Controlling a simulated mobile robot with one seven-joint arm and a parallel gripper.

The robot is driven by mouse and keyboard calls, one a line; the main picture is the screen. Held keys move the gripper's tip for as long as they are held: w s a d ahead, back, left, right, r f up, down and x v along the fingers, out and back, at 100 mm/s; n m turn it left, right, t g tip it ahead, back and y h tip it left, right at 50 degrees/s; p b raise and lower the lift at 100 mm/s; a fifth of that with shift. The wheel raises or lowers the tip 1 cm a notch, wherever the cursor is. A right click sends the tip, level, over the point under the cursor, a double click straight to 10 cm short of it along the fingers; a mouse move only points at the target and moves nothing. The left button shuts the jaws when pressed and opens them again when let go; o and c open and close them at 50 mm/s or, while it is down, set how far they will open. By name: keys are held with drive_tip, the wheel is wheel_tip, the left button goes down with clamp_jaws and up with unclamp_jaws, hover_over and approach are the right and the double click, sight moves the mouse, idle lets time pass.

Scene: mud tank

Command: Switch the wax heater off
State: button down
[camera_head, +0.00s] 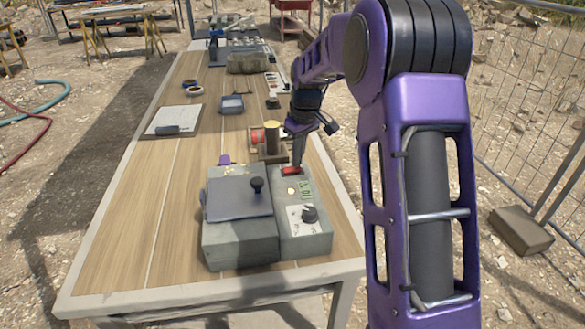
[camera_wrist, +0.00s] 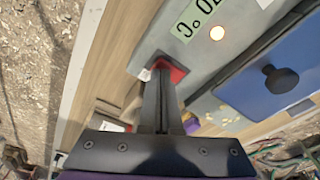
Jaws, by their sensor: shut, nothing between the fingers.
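The wax heater (camera_head: 240,242) is a grey box near the front of the table, with a blue-grey lid (camera_head: 238,196) and black knob on its left. Its right-hand panel bears a red switch (camera_head: 291,170), a round lamp (camera_head: 291,191), a green label and a black dial (camera_head: 309,214). The lamp (camera_wrist: 217,33) looks lit, pale with an orange rim, in the wrist view. My gripper (camera_head: 298,163) is shut and empty, pointing down at the switch. In the wrist view its fingertips (camera_wrist: 161,66) overlap the red switch (camera_wrist: 176,73) and partly hide it. I cannot tell whether they press it.
Behind the heater stand a brown-yellow cylinder (camera_head: 272,138) and a red spool (camera_head: 257,136), close to my gripper. A clipboard (camera_head: 174,120) and small tray (camera_head: 232,105) lie farther back. The table's left front is clear. A wire fence (camera_head: 535,110) stands at right.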

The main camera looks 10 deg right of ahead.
drive_tip(key=shift+f, duration=0.35)
drive_tip(key=shift+r, duration=0.1)
drive_tip(key=shift+r+p, duration=2.75)
drive_tip(key=shift+r, duration=0.75)
